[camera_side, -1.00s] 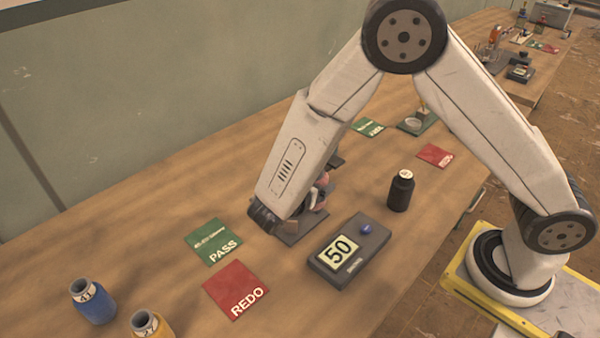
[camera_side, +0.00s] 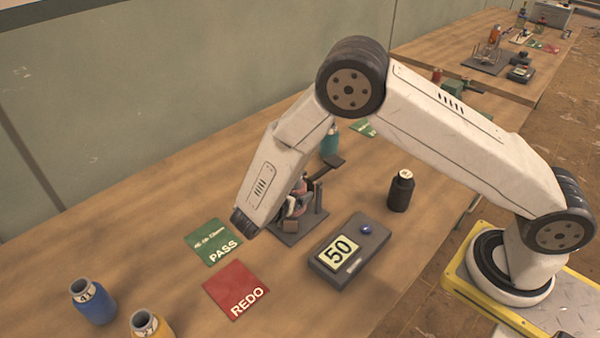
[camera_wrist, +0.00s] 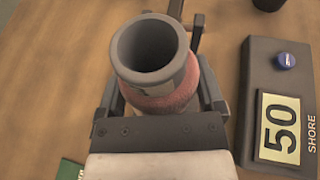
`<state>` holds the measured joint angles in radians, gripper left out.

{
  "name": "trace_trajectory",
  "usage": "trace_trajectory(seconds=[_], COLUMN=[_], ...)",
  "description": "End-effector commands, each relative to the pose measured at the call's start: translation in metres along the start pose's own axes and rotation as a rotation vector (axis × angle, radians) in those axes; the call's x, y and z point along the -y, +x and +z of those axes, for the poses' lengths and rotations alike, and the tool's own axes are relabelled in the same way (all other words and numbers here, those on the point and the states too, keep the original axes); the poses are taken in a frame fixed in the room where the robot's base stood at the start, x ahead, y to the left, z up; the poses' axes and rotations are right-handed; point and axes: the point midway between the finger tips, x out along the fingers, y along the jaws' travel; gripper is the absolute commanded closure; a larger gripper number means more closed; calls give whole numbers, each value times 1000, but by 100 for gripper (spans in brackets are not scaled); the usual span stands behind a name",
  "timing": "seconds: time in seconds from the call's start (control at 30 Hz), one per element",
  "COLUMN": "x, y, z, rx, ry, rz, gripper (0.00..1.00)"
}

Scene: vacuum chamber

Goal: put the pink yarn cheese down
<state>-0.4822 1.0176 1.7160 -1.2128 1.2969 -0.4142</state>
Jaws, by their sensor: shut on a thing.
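The pink yarn cheese (camera_wrist: 165,101) is a pink wound package on a grey tube, whose open end (camera_wrist: 150,50) faces the camera in the wrist view. My gripper (camera_wrist: 161,92) is shut on it, with one finger on each side. In the side view, a little pink of the cheese (camera_side: 300,187) shows beside my wrist, mostly hidden by it. It is over or close to a dark stand (camera_side: 320,198) with an upright post and a side arm. I cannot tell whether the cheese touches the stand's base.
A grey box reading 50 (camera_side: 348,250) with a blue knob stands right of the stand. A green PASS card (camera_side: 213,242) and red REDO card (camera_side: 237,290) lie left. Black (camera_side: 400,190), teal (camera_side: 329,142), blue (camera_side: 92,300) and yellow (camera_side: 152,325) packages stand around.

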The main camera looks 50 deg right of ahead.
Motion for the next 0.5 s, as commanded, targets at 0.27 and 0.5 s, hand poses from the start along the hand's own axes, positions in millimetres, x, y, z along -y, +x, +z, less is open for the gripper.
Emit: trace_trajectory(seconds=[0.27, 0.5], x=[-2, -2], y=[10, 12], z=[-24, -30], rx=[0, -1], ry=[-1, 1], rz=[1, 2], gripper=[77, 77])
